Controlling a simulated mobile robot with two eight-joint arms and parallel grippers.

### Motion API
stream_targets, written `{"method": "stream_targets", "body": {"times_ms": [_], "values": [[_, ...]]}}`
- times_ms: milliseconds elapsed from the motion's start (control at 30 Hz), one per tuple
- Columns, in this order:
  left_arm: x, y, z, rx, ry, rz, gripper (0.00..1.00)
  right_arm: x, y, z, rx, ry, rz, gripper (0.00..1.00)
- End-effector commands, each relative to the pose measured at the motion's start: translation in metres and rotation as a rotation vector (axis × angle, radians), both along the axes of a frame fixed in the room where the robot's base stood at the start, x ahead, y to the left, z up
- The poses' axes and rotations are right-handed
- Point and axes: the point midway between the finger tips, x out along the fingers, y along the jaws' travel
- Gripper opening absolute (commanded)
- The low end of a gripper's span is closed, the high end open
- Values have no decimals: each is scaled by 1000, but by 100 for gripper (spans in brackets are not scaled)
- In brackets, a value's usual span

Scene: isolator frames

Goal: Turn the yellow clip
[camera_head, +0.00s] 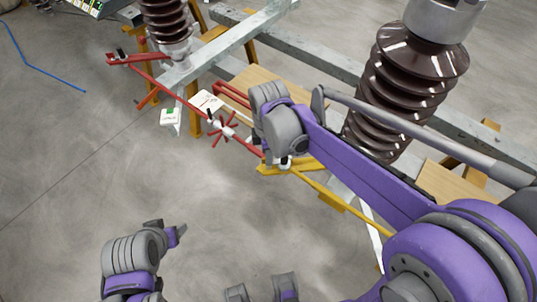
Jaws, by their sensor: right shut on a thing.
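The yellow clip (270,170) shows in the head view at the joint between a red rod and a yellow rod, right of the middle. My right gripper (284,161), at the end of the purple arm from the right, is at this joint. It is shut on the yellow clip, and its grey wrist hides part of the contact. My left gripper (176,235) is low at the left, above the bare floor and apart from the clip. The angle does not show whether its fingers are open or shut.
A red rod with a spoked red handle (223,128) runs to the upper left. Brown ribbed insulators (408,85) stand on galvanised beams (230,45). A yellow rod (345,205) runs to the lower right. The floor (75,150) at the left is clear except for a blue cable.

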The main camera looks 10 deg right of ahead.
Motion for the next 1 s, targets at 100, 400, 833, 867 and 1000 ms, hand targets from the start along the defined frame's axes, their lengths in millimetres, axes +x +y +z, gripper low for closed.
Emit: {"method": "stream_targets", "body": {"times_ms": [100,400,833,867,1000], "values": [[0,0,0,0,0,0,63,0,0,1,0,0,8,0],[0,0,0,0,0,0,63,0,0,1,0,0,9,0],[0,0,0,0,0,0,63,0,0,3,0,0,7,22],[0,0,1,0,0,0,63,0,0,5,0,0,7,22],[1,0,3,0,-2,0,63,0,0,25,0,0,7,22]]}}
